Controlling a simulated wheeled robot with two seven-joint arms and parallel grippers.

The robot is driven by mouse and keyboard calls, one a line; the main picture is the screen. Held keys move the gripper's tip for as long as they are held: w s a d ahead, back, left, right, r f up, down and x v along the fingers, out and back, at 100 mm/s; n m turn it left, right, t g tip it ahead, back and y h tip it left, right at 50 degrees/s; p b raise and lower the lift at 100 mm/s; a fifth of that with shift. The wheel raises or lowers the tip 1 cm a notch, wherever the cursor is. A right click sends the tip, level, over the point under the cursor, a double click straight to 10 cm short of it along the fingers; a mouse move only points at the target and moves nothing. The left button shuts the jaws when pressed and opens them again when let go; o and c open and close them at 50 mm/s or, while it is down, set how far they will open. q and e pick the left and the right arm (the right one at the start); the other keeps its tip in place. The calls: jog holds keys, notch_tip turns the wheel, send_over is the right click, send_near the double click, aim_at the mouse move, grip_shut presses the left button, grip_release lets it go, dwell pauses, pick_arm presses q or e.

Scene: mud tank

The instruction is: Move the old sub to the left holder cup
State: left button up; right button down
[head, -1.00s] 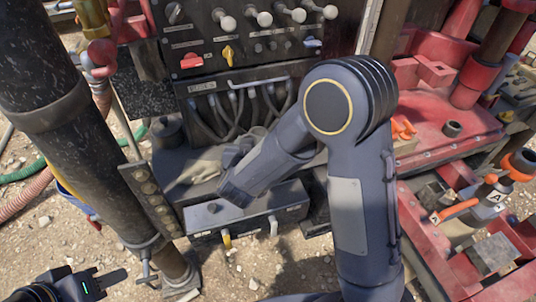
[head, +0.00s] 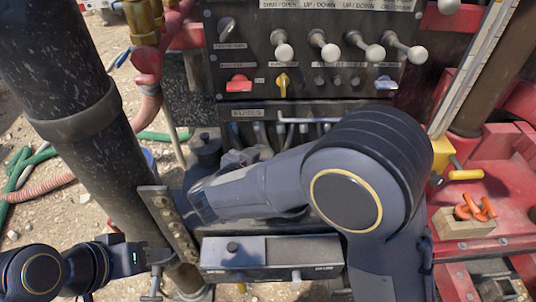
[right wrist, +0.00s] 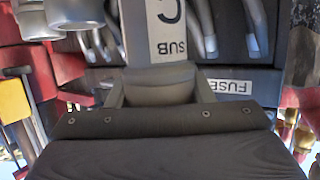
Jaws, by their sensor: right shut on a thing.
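In the right wrist view, a grey piece with a white label reading "C" and "SUB" (right wrist: 168,32) stands just beyond the jaws of my right gripper (right wrist: 163,84). The gripper is shut on it; the contact is partly hidden. I cannot tell from the label whether this is the old sub. In the head view my right arm crosses the middle, and its gripper is hidden. My left gripper (head: 152,257) is at the lower left, seen from the side; its jaw opening does not show. I cannot make out the left holder cup with certainty.
A control panel (head: 300,75) with several levers stands at the back. A grey box (head: 270,254) with a knob sits below my right forearm. A thick dark pipe (head: 75,110) slants on the left. A wooden block (head: 465,224) with orange pieces lies on the right red deck.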

jog(key=shift+s+a, duration=0.1)
jog(key=shift+a, duration=0.05)
jog(key=shift+f+b, duration=0.25)
jog(key=shift+b, duration=0.3)
jog(key=shift+f+b, duration=2.45)
jog(key=shift+b, duration=0.7)
jog(key=shift+f+b, duration=0.4)
jog(key=shift+f, duration=1.35)
jog(key=c, duration=0.6)
grip_release()
jog(key=shift+s+f, duration=0.1)
jog(key=shift+f, duration=0.1)
jog(key=v, duration=0.7)
jog(key=shift+s+r+p, duration=0.25)
jog(key=shift+s+p, duration=0.05)
jog(key=shift+a, duration=0.1)
